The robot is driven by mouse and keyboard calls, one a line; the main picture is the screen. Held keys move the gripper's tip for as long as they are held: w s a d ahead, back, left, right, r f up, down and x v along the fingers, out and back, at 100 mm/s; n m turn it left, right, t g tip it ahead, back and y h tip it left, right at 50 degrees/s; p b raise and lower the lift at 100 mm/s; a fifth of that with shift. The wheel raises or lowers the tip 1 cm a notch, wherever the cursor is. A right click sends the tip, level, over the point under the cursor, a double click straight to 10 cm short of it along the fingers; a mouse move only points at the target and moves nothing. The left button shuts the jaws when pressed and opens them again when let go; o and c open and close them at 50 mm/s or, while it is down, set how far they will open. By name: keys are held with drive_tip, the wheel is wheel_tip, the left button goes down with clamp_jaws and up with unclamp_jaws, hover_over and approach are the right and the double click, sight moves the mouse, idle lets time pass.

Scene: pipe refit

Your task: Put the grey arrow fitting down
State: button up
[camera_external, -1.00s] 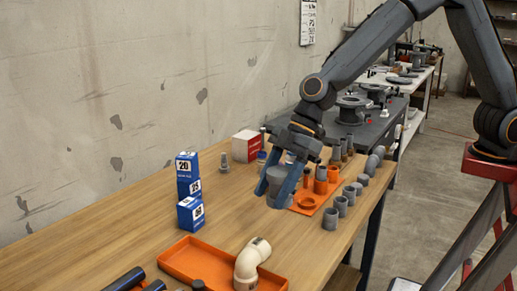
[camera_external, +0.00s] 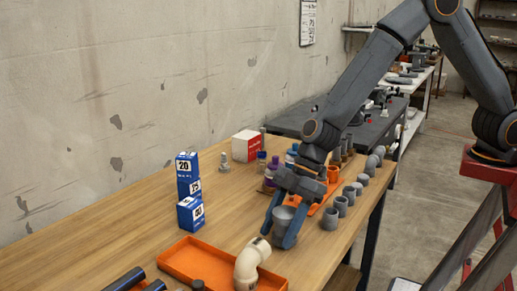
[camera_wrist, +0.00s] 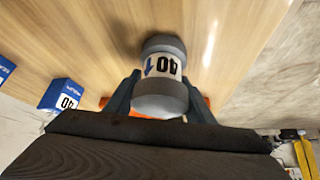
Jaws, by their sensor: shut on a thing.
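My gripper (camera_external: 279,237) is shut on the grey arrow fitting (camera_external: 284,217), low over the wooden table (camera_external: 150,225). In the wrist view the fitting (camera_wrist: 160,92) has two grey ends and a white middle band with "40" and a blue arrow. One finger is on each side of it. In the external view the fingers hide part of the fitting. I cannot tell whether its lower end touches the table.
An orange tray (camera_external: 185,262) and a cream elbow pipe (camera_external: 247,268) are in front of my gripper. Stacked blue boxes (camera_external: 190,213) stand to the left. Grey fittings (camera_external: 330,219) line the right edge. Bare wood lies between the boxes and my gripper.

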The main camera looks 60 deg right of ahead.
drive_tip(key=shift+f+b, duration=0.1)
drive_tip(key=shift+b, duration=0.2)
drive_tip(key=o, duration=1.2)
drive_tip(key=shift+c, duration=0.2)
drive_tip(key=shift+r+p, duration=0.4)
drive_tip(key=v, duration=1.1)
drive_tip(key=shift+d+r, duration=0.2)
drive_tip(key=shift+d, duration=0.05)
